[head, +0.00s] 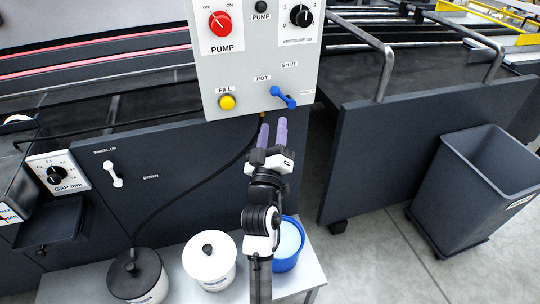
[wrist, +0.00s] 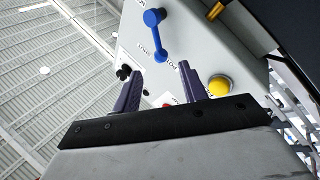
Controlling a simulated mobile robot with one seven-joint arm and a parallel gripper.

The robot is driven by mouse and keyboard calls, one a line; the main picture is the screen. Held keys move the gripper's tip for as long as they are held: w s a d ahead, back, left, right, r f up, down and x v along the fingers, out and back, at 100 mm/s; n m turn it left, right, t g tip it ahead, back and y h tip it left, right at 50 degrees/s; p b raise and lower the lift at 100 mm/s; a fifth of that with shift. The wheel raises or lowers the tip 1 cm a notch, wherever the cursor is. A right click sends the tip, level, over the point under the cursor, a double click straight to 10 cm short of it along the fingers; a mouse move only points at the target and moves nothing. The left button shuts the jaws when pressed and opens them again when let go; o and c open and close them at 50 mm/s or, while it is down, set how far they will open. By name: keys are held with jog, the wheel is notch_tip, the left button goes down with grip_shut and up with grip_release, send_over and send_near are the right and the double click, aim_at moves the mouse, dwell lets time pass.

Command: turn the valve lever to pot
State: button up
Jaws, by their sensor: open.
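The blue valve lever (head: 284,97) is at the lower right of the light grey control panel (head: 240,70). It slants from upper left, near the POT label (head: 262,78), down to the lower right. The SHUT label (head: 289,65) is above it; a label to its right is too small to read. The lever also shows in the wrist view (wrist: 155,32), beyond the fingertips, with a rounded end away from the labels. My gripper (head: 273,130) is open, its two purple fingers pointing up just below the lever, apart from it. The fingers show spread and empty in the wrist view (wrist: 160,72).
A yellow FILL button (head: 227,102) is left of the lever, and a red PUMP knob (head: 220,23) is higher up. White (head: 210,262), black-lidded (head: 137,275) and blue (head: 289,243) pots stand below. A dark guard door with a rail (head: 387,70) is at the right.

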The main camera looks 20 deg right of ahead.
jog(key=b+v, duration=0.1)
jog(key=v, duration=0.4)
jog(key=shift+s+b, duration=0.15)
jog(key=shift+b, duration=0.2)
